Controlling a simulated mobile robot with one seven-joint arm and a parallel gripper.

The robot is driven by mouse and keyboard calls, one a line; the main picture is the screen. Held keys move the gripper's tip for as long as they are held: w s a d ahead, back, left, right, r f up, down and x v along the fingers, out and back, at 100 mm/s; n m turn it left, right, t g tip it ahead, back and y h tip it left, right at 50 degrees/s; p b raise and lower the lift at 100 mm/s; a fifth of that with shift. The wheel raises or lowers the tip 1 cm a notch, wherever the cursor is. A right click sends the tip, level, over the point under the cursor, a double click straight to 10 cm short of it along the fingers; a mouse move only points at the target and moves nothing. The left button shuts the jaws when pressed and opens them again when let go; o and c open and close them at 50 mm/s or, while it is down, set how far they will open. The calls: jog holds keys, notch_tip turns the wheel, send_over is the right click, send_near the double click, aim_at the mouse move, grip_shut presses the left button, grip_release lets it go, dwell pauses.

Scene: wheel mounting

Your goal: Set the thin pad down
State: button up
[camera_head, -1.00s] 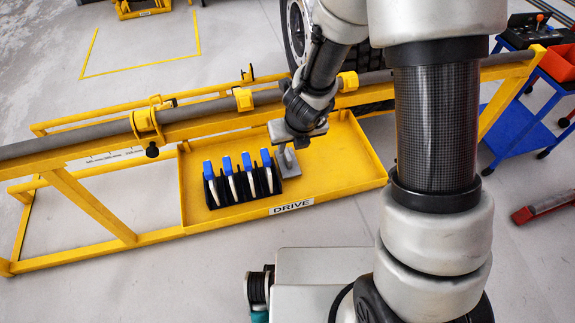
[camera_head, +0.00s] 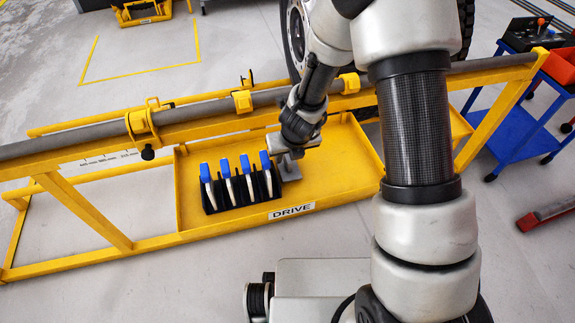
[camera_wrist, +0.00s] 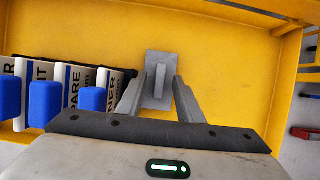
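A grey flat piece with a raised rib (camera_wrist: 160,76), which I take to be the thin pad, shows over the yellow tray in the wrist view. It also shows in the head view (camera_head: 291,171), just right of the black rack. My gripper (camera_wrist: 159,82) is over it, with its two fingers apart on either side of the rib and a gap to each. It also shows in the head view (camera_head: 289,156). Whether the fingers touch the plate's edges is hard to tell. The piece appears to rest on the tray floor.
The black rack (camera_head: 240,193) holds several white, blue-ended pieces close to the left of my gripper. The yellow tray (camera_head: 340,170), labelled DRIVE, is bare to the right. A grey pipe (camera_head: 200,115) on a yellow frame runs behind. A blue cart (camera_head: 515,135) stands at right.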

grip_shut()
